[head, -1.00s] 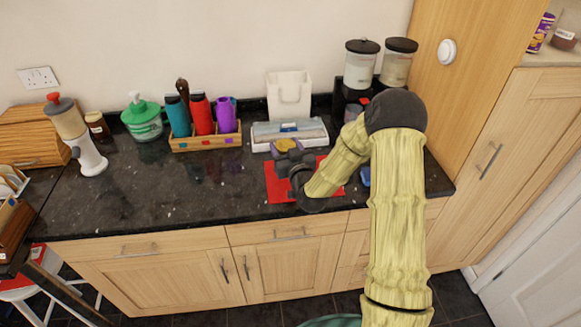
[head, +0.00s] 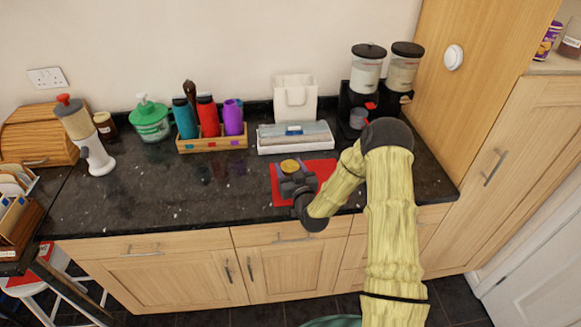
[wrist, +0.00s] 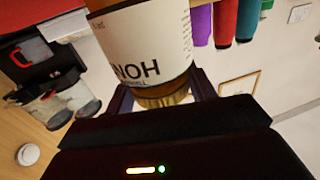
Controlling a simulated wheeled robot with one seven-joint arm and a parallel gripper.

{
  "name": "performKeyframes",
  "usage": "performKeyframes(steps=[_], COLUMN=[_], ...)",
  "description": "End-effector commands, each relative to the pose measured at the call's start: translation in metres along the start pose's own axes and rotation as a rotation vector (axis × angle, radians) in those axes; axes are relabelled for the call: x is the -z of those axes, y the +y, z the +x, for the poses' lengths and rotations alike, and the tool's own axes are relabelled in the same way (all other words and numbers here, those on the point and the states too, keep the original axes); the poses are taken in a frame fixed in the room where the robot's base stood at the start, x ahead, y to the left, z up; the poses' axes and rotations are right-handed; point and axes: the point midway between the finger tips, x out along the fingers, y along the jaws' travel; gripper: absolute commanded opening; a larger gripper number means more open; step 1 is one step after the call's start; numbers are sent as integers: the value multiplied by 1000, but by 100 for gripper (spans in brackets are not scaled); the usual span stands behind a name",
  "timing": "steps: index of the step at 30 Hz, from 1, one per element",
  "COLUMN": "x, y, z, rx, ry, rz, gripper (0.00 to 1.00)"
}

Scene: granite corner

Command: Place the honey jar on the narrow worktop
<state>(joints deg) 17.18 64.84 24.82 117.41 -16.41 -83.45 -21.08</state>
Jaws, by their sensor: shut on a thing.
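The honey jar (wrist: 145,48) has a white label with dark letters and a gold lid. It fills the top of the wrist view, upside down there. My gripper (wrist: 162,92) is shut on it near the lid, with a finger on each side. In the head view only the jar's gold lid (head: 290,166) shows clearly, at my gripper (head: 292,178), over the red mat (head: 322,172). The jar's base is hidden, so I cannot tell whether it touches anything. The dark speckled worktop (head: 195,182) runs along the wall.
A white tray (head: 295,148) lies behind the mat. A wooden rack (head: 212,146) with bottles, a green pump bottle (head: 148,122), a brown jar (head: 105,124) and dispensers (head: 366,68) stand along the back. The front middle-left of the worktop is clear.

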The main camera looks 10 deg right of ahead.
Motion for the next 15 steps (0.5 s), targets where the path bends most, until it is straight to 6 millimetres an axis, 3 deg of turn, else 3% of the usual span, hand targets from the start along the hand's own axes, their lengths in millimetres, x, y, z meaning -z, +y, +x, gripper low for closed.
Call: performKeyframes(steps=[12,13,15], x=[-4,-6,-5], y=[5,5,4], z=[0,0,0], rx=[-8,-7,-6], ry=[4,0,0], rz=[-2,-2,-2], gripper=[15,57,71])
